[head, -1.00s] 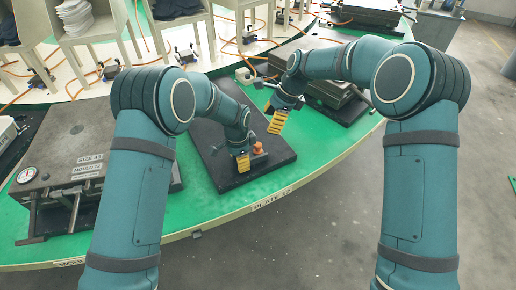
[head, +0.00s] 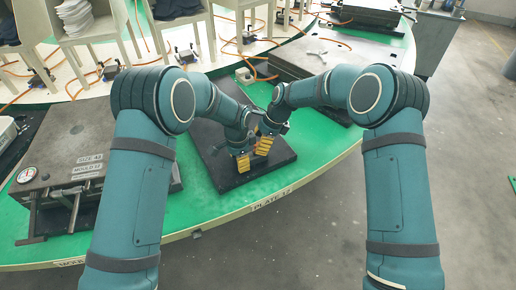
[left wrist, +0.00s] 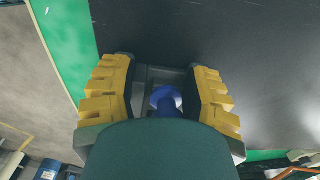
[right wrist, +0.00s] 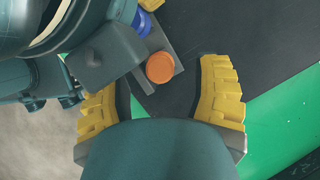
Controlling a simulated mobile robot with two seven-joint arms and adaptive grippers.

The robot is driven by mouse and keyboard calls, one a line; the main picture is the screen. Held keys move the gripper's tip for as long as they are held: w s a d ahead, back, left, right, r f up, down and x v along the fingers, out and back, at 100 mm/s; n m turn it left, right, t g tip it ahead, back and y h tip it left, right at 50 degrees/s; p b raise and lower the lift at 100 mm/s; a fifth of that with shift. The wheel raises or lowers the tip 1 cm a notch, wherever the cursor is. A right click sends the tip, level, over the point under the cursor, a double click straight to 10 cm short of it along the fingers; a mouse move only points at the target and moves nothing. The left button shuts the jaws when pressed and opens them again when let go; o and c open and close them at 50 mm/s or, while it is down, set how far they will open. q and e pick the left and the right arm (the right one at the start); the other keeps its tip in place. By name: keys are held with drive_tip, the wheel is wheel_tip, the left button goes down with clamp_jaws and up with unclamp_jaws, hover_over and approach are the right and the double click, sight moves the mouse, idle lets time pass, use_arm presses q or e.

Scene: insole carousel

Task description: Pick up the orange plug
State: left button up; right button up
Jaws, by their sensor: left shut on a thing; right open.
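The orange plug (right wrist: 160,67) shows as a round cap on a grey block (right wrist: 148,48) in the right wrist view; my right gripper hides it in the head view. A blue plug (left wrist: 166,99) is between the fingers of my left gripper (left wrist: 160,92) in the left wrist view, with grey block around it. My left gripper (head: 243,163) is shut on the grey block, low over the black plate. My right gripper (head: 264,146) is open beside the left one. In the right wrist view, the orange plug lies just beyond the open fingers (right wrist: 160,100), apart from both.
The black plate (head: 226,178) lies on the green carousel top (head: 192,205). A metal mould (head: 75,150) with a gauge stands at the left, and another mould (head: 325,58) at the back right. My two grippers are very close together. Bare green shows at the front edge.

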use_arm(q)
drive_tip(key=shift+s+f, duration=0.15)
drive_tip(key=shift+f, duration=0.05)
use_arm(e)
drive_tip(key=shift+x, duration=1)
clamp_jaws()
drive_tip(key=shift+r, duration=0.1)
drive_tip(key=shift+d+r, duration=0.3)
drive_tip(key=shift+r, duration=0.05)
use_arm(q)
drive_tip(key=shift+a, duration=0.1)
use_arm(e)
drive_tip(key=d+r, duration=0.7)
drive_tip(key=d, duration=0.6)
drive_tip(key=shift+d, duration=0.2)
drive_tip(key=shift+r, duration=0.15)
